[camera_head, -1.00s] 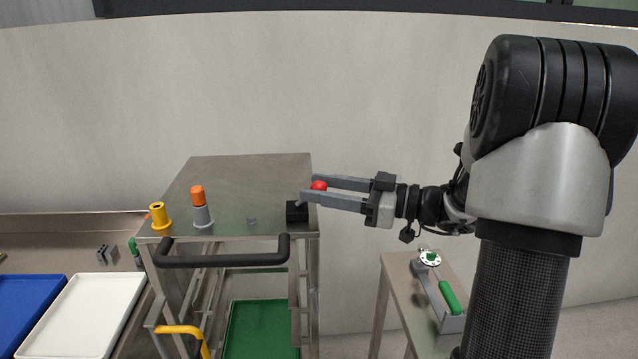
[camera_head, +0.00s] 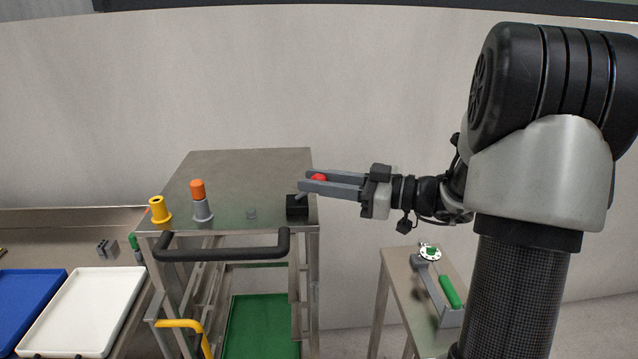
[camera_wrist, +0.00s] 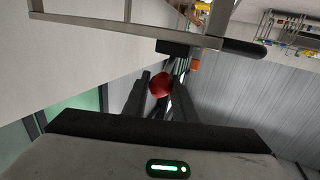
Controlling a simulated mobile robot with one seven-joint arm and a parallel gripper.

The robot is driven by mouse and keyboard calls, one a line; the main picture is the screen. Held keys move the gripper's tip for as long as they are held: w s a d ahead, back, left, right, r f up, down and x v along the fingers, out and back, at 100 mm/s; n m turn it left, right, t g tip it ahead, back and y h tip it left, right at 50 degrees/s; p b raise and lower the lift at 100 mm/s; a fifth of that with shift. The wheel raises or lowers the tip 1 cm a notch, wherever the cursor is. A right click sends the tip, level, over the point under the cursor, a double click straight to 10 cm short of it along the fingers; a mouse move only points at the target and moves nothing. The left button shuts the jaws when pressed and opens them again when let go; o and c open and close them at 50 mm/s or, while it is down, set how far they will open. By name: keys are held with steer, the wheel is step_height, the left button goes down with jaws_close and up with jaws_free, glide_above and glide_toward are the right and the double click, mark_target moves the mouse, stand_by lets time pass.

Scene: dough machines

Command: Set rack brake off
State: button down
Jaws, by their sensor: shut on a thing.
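The rack (camera_head: 250,165) is a metal cart with a steel top and a black push handle (camera_head: 225,254). A black block (camera_head: 297,206) sits at the right front corner of its top, with a short grey lever rising from it to a red ball knob (camera_head: 318,178). My gripper (camera_head: 314,182) is at the knob, to the right of the block, with its fingers shut on the knob. In the wrist view the red knob (camera_wrist: 160,84) is between the two dark fingers, and the black block (camera_wrist: 175,47) is just beyond it.
An orange-capped grey peg (camera_head: 201,203) and a yellow peg (camera_head: 159,209) stand on the rack top's left side. White (camera_head: 90,310) and blue (camera_head: 28,300) trays lie at left. A small table (camera_head: 405,285) with a green-handled tool (camera_head: 450,292) stands at right.

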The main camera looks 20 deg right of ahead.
mark_target(296, 196)
steer(key=h+b, duration=0.1)
steer(key=b, duration=0.1)
steer(key=a+n+g+h+b, duration=0.1)
steer(key=b, duration=0.1)
steer(key=shift+w+r, duration=0.1)
steer(key=shift+r, duration=0.05)
steer(key=h+b, duration=0.1)
steer(key=a+r+g+h+b, duration=0.1)
steer(key=b, duration=0.1)
steer(key=shift+w+a+n, duration=0.1)
steer(key=shift+n, duration=0.3)
steer(key=shift+w+a+r+n+g+h+b, duration=0.15)
steer(key=shift+a+g+h+b, duration=0.2)
steer(key=shift+h, duration=0.25)
steer(key=shift+s+a+r+n+g+h+b, duration=0.1)
steer(key=shift+a+n+g+h+b, duration=0.1)
steer(key=shift+h+b, duration=0.35)
steer(key=shift+w+a+r+g+h, duration=0.15)
steer(key=shift+a+h, duration=0.15)
steer(key=shift+h, duration=0.25)
steer(key=shift+w+a+f+g+h, duration=0.1)
steer(key=shift+a+h, duration=0.15)
steer(key=shift+h, duration=0.25)
steer(key=c, duration=1.5)
jaws_free()
steer(key=shift+o, duration=0.2)
steer(key=shift+s, duration=0.1)
